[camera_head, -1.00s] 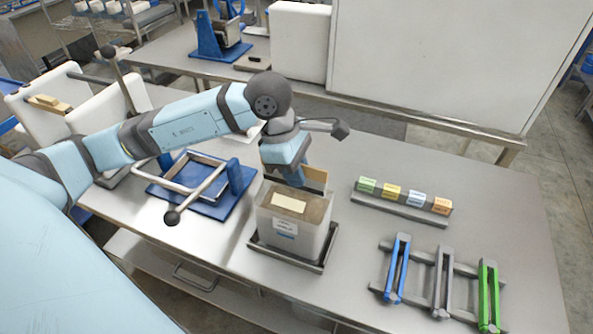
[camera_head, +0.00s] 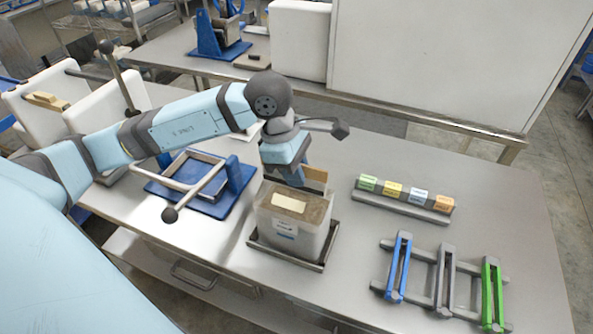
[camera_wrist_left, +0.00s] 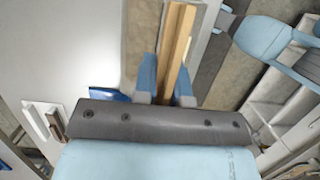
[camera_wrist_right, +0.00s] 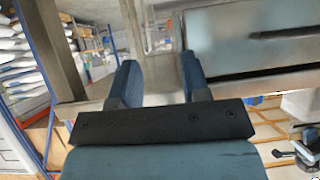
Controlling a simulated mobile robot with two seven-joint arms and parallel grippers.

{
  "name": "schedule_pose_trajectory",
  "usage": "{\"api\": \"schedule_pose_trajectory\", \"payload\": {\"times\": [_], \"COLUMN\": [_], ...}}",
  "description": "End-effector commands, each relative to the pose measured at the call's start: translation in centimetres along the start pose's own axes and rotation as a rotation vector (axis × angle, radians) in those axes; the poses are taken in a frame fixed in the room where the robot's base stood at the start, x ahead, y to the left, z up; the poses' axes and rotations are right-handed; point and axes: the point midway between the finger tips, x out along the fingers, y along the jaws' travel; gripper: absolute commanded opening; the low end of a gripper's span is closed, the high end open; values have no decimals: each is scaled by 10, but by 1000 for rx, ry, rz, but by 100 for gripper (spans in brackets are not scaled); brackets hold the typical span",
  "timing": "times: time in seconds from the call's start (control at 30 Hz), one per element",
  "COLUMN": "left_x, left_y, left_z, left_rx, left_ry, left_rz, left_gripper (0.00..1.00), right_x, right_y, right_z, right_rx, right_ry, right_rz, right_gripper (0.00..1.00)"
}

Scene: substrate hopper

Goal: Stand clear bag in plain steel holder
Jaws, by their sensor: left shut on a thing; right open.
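The clear bag (camera_head: 290,232) is a boxy translucent pack with brown filling and a pale label on top. It is upright in the low dark-rimmed steel holder (camera_head: 318,266) on the bench; I cannot tell if its bottom touches the holder's floor. My left gripper (camera_head: 297,181) is at the bag's far side, shut on a tan upright strip (camera_head: 315,175) there. In the left wrist view, the strip (camera_wrist_left: 177,55) runs between the fingers. My right gripper (camera_wrist_right: 160,78) is open and shows only in the right wrist view, with nothing clearly between its fingers.
A blue stand with a steel frame (camera_head: 240,178) is left of the bag. Several coloured blocks sit on a grey rail (camera_head: 400,207) to the right. Blue, grey and green clips (camera_head: 444,275) lie on a rack at the front right. Bare bench lies between the holder and rack.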

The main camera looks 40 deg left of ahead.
Motion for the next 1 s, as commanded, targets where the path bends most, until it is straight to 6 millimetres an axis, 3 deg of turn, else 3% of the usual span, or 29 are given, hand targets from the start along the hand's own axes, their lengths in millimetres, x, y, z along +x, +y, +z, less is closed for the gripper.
{"api": "schedule_pose_trajectory", "payload": {"times": [0.07, 0.1, 0.2, 0.57, 0.77, 1.0], "left_x": [-2, -2, -1, -2, -36, -93], "left_y": [0, 0, 0, 0, 1, 1], "left_z": [1, 1, 1, 0, 0, 0], "left_rx": [1, 1, 1, 0, 0, -1], "left_ry": [-2, -2, -1, 1, 0, -1], "left_rz": [3, 3, 2, 0, 5, 7], "left_gripper": [0, 21, 42, 42, 42, 42], "right_x": [0, 0, 0, 0, 0, 2], "right_y": [0, 0, 0, -1, -1, -1], "right_z": [-1, -1, -1, -1, -2, 0], "right_rx": [0, 0, 0, 8, 11, 14], "right_ry": [0, 0, 1, -7, -1, -5], "right_rz": [0, 0, 0, -2, -2, -2], "right_gripper": [43, 43, 43, 43, 43, 43]}}
